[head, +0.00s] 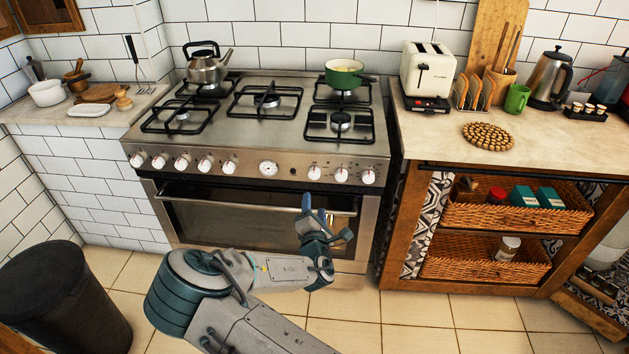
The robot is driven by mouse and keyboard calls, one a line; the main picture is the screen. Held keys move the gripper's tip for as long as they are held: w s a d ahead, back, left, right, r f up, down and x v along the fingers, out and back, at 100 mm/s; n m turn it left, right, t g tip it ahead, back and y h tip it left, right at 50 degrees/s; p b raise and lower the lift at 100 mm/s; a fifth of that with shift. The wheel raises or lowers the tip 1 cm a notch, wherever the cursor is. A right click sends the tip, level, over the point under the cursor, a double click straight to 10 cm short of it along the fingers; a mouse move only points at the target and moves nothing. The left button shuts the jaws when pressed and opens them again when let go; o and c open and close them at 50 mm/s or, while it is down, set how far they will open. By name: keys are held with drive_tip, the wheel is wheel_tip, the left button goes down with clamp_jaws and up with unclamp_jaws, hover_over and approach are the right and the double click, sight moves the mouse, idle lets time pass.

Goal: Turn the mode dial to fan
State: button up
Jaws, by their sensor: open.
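A steel stove (262,140) stands against the tiled wall, with a row of white knobs along its front panel. Several knobs sit left of a round gauge (268,168). Right of it are a first knob (314,173), a middle knob (341,175) and an end knob (368,177). Their markings are too small to read, so I cannot tell which is the mode dial. My gripper (323,218) is open and appears empty, in front of the oven door (230,220) and lower in the picture than the right-hand knobs. It hides part of the door's right side.
A green pot (344,73) and a steel kettle (207,66) stand on the hob. A wooden counter unit with wicker baskets (490,218) adjoins at right. A dark bin (65,300) stands at lower left. Tiled floor lies open before the oven.

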sight(315, 176)
drive_tip(key=w, duration=0.8)
drive_tip(key=w+a, duration=0.1)
drive_tip(key=w, duration=0.4)
drive_tip(key=shift+w+p, duration=0.1)
drive_tip(key=shift+p, duration=0.3)
drive_tip(key=c, duration=1)
